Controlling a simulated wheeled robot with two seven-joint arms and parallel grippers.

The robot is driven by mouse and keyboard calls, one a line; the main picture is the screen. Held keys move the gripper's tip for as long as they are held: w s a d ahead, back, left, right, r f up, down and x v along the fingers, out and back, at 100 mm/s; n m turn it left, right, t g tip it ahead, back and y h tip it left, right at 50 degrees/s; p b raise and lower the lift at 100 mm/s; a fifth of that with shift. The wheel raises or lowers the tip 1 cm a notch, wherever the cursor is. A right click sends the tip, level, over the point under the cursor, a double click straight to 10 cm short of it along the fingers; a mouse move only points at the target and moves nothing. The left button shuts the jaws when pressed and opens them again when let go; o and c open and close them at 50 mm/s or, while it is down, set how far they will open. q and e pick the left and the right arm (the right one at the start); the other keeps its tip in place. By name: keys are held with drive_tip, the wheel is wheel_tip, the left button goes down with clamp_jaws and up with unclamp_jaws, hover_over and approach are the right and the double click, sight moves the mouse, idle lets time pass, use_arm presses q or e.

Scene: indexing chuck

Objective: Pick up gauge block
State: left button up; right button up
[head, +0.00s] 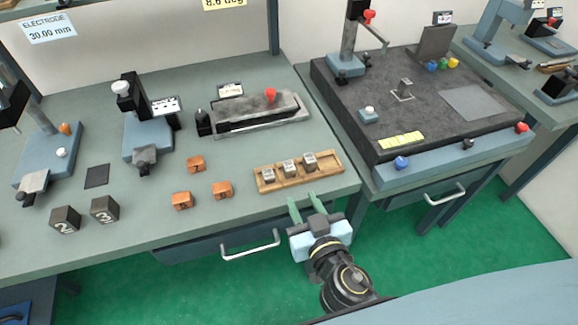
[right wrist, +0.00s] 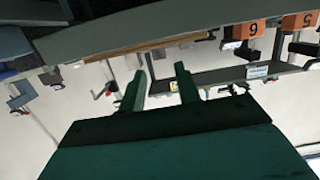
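Three small grey metal blocks stand in a row in a wooden tray (head: 330,178) near the front right of the left bench: a left one (head: 268,175), a middle one (head: 290,168) and a right one (head: 309,161). I cannot tell which block is the gauge block. My right gripper (head: 302,203) is just in front of the bench edge, near the tray, with its green fingers apart and nothing between them. The fingers also show apart in the right wrist view (right wrist: 162,88). My left gripper is not in view.
Three orange blocks (head: 182,200) lie left of the tray, and two dark numbered cubes (head: 65,219) farther left. A grey vise-like fixture (head: 262,112) lies behind the tray. The dark surface plate (head: 345,95) is on the right bench. A drawer handle (head: 250,246) sticks out below the edge.

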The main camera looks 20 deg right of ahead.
sight(289, 166)
drive_tip(key=shift+t, duration=0.3)
drive_tip(key=w, duration=0.2)
drive_tip(key=w+p, duration=0.1)
drive_tip(key=w, duration=0.4)
drive_tip(key=shift+a+r, duration=0.1)
drive_tip(key=shift+r, duration=0.25)
drive_tip(key=shift+w+f+p, duration=0.25)
drive_tip(key=shift+w, duration=0.8)
drive_tip(key=shift+w+f+p, duration=0.2)
drive_tip(key=shift+w, duration=0.8)
drive_tip(key=shift+w+f+p, duration=0.25)
drive_tip(key=shift+w, duration=0.8)
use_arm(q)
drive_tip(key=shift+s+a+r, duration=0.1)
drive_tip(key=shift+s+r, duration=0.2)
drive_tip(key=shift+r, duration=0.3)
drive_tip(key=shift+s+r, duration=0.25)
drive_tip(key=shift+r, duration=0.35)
use_arm(e)
clamp_jaws()
